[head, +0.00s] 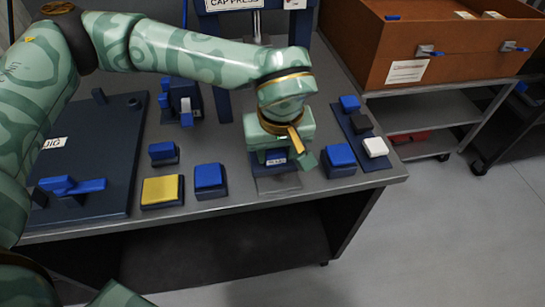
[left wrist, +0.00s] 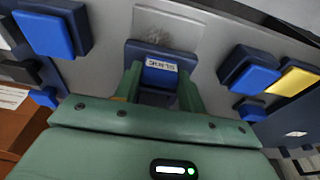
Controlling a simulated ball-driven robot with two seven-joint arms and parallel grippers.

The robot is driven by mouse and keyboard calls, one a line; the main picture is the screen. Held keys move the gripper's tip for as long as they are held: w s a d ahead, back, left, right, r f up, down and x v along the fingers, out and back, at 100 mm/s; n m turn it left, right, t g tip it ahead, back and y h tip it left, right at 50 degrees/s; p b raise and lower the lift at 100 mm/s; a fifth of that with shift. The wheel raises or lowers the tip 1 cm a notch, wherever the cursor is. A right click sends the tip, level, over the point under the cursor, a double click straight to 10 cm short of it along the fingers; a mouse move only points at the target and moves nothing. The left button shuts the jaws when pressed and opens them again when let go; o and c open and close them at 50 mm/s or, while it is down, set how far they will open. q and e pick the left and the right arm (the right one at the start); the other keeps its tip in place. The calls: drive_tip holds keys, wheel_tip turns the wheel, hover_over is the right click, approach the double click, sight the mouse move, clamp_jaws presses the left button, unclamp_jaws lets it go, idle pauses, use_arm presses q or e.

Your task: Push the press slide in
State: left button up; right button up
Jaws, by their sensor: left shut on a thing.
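The press slide (head: 275,161) is a dark blue block with a small white label, on a grey metal plate (head: 278,185) near the bench's front edge. It also shows in the left wrist view (left wrist: 160,66). My left gripper (head: 284,156) reaches down over the slide and is shut on it, with a finger on either side in the left wrist view. The fingers and hand hide part of the slide. The cap press (head: 222,100) stands behind on the bench, its blue frame and white sign at the top edge, partly hidden by my arm. My right gripper is not in view.
Blue-topped blocks (head: 210,178) (head: 340,157) flank the plate, with a yellow one (head: 162,191) further left. A dark strip (head: 372,160) with blue, black and white blocks lies right. A dark board (head: 90,150) lies left. An orange-brown crate (head: 420,65) stands on a cart.

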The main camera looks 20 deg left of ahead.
use_arm(q)
drive_tip(key=shift+w+a, duration=0.2)
drive_tip(key=shift+w, duration=0.15)
drive_tip(key=shift+w+a, duration=0.6)
drive_tip(key=shift+w, duration=0.25)
drive_tip(key=shift+w+a, duration=0.55)
drive_tip(key=shift+w, duration=0.25)
drive_tip(key=shift+w+a+p, duration=0.15)
drive_tip(key=shift+w+a, duration=0.4)
drive_tip(key=shift+w, duration=0.3)
drive_tip(key=shift+w+a+p, duration=0.15)
drive_tip(key=shift+w+a, duration=0.4)
drive_tip(key=shift+w, duration=0.25)
drive_tip(key=shift+w+a, duration=0.55)
drive_tip(key=shift+w, duration=0.3)
drive_tip(key=shift+w+a, duration=0.55)
drive_tip(key=shift+w, duration=0.35)
